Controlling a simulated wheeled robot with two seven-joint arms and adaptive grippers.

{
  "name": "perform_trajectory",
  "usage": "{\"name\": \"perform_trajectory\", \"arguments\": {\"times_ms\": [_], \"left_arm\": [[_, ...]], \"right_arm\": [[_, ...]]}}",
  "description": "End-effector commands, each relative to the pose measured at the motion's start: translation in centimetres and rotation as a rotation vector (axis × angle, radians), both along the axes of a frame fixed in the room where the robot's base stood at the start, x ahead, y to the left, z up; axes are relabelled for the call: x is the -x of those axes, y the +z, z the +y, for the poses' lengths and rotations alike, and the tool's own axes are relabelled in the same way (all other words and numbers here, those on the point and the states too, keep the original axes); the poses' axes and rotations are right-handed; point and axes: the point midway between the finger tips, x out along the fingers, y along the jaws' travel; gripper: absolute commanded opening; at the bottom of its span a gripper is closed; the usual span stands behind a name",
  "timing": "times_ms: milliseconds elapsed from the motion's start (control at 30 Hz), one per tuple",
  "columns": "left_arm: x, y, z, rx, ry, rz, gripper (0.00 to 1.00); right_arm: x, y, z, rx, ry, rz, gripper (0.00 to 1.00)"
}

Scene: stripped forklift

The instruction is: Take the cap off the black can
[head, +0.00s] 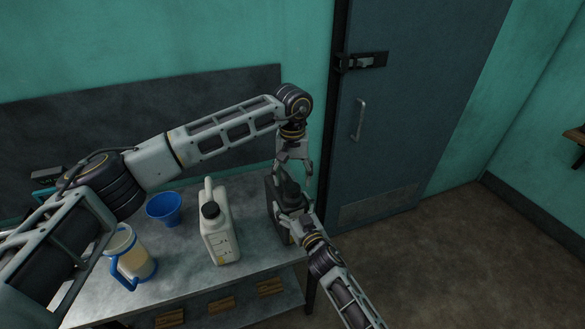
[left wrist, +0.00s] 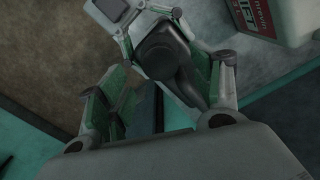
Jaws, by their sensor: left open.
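The black can (head: 273,200) stands at the right end of the metal table, partly hidden by both grippers. Its dark cap (head: 288,187) is on top; in the left wrist view, a dark cap-like part (left wrist: 162,50) shows between the finger pads. My left gripper (head: 294,168) points down just above the can's top. Its fingers are spread in the left wrist view (left wrist: 160,88), and I cannot tell whether they touch the cap. My right gripper (head: 292,216) reaches in from the lower right, at the can's upper front; whether it grips is unclear.
A white jug with a black cap (head: 219,232) stands just left of the can. A blue funnel (head: 165,209) and a clear pitcher with blue handle (head: 137,262) are farther left on the table (head: 185,280). A grey door (head: 400,130) is behind; open floor lies right.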

Motion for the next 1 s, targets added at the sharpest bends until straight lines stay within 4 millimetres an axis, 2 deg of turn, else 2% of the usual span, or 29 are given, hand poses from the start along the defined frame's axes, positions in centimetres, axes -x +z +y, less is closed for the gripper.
{"name": "perform_trajectory", "arguments": {"times_ms": [200, 333, 767, 867, 1000], "left_arm": [[0.0, -2.5, 0.0, 0.0, 0.001, 0.001, 0.65], [0.0, -3.5, 0.0, 0.0, 0.0, 0.0, 0.65], [0.0, -4.2, 0.0, 0.0, 0.0, -0.001, 0.65], [0.0, -4.1, 0.0, 0.0, 0.0, -0.001, 0.56], [0.0, -4.1, 0.0, 0.0, 0.0, -0.001, 0.38]], "right_arm": [[0.0, 0.1, 0.0, -0.001, 0.0, -0.001, 0.15], [0.0, 0.1, 0.0, -0.001, 0.0, -0.001, 0.15], [0.0, 0.1, 0.0, -0.002, 0.0, 0.0, 0.15], [0.0, 0.1, 0.0, -0.002, 0.0, 0.0, 0.15], [0.0, 0.1, 0.0, -0.002, 0.0, 0.0, 0.15]]}}
